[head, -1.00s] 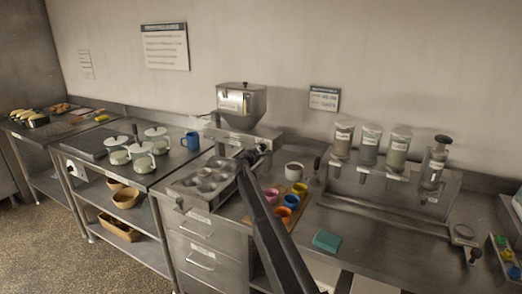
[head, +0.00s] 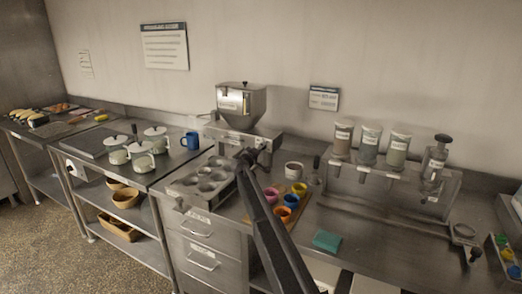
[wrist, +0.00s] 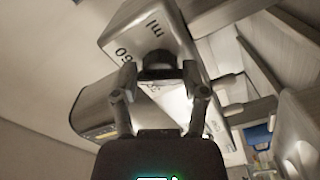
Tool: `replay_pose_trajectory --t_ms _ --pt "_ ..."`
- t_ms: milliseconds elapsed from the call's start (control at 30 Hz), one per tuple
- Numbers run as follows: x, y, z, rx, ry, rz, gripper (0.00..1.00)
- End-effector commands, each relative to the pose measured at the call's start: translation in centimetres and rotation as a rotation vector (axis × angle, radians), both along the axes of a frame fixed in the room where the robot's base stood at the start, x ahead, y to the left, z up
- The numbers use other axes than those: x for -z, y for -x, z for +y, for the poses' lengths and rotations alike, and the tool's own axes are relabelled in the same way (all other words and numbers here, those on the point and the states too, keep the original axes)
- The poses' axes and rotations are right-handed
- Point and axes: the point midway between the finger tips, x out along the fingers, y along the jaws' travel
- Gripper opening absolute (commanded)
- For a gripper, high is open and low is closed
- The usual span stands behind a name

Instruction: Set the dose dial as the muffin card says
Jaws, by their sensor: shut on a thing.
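The metal batter doser (head: 240,108) with its hopper stands against the wall in the head view. The dial's pointer is not clear to me. In the head view my gripper (head: 247,156) is at the doser's front. A small wall card (head: 323,97) hangs right of the doser; its text is too small to read.
A muffin tin (head: 203,181) sits below the doser. Coloured cups (head: 286,200) and a white cup (head: 294,170) stand right of my arm. Dispensers (head: 397,150) stand further right. A larger notice (head: 165,46) hangs above.

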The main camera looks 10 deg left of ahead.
Motion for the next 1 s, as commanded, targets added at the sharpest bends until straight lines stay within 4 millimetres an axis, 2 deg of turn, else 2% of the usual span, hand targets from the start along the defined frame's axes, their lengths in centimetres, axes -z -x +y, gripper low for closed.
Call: replay_pose_trajectory --t_ms 400,967,1000 --pt "0.01 -0.23 -0.09 0.001 -0.250 -0.093 0.09" --pt "0.05 -0.18 -0.08 0.002 -0.299 -0.110 0.09" --pt "0.05 -0.18 -0.08 0.002 -0.299 -0.110 0.60"
